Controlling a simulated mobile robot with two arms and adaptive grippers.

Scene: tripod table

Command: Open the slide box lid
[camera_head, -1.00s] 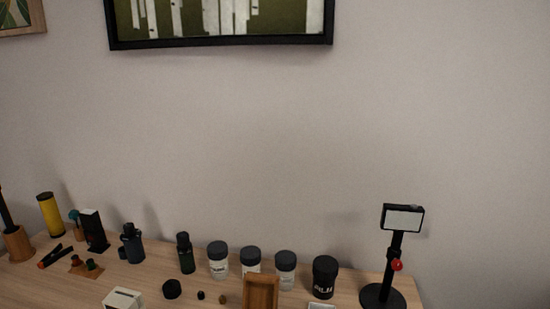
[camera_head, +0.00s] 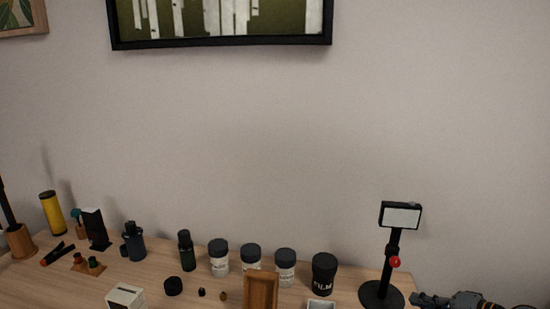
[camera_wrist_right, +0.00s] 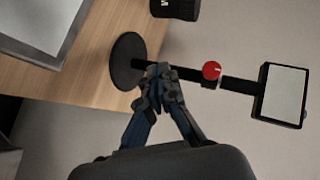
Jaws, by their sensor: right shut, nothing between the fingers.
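I cannot tell for certain which thing is the slide box. A small white box with a dark slot in its top (camera_head: 126,297) stands at the table's front, left of the middle. An upright, open-faced wooden box (camera_head: 261,290) stands right of it. A pale grey-rimmed box or tray (camera_head: 320,304) is cut off by the bottom edge; a grey-framed flat thing (camera_wrist_right: 38,28) fills a corner of the right wrist view. My right gripper (camera_head: 428,300) is at the table's right end, beside the black stand; its fingertips (camera_wrist_right: 161,78) are shut and empty. My left gripper is out of view.
The black stand (camera_head: 394,258) with a white panel and red knob rises near my right gripper. Several dark-lidded jars (camera_head: 285,268) line the back. Small bottles, a yellow tube (camera_head: 52,212) and caps stand left. Bare wood (camera_head: 60,284) shows at the front left.

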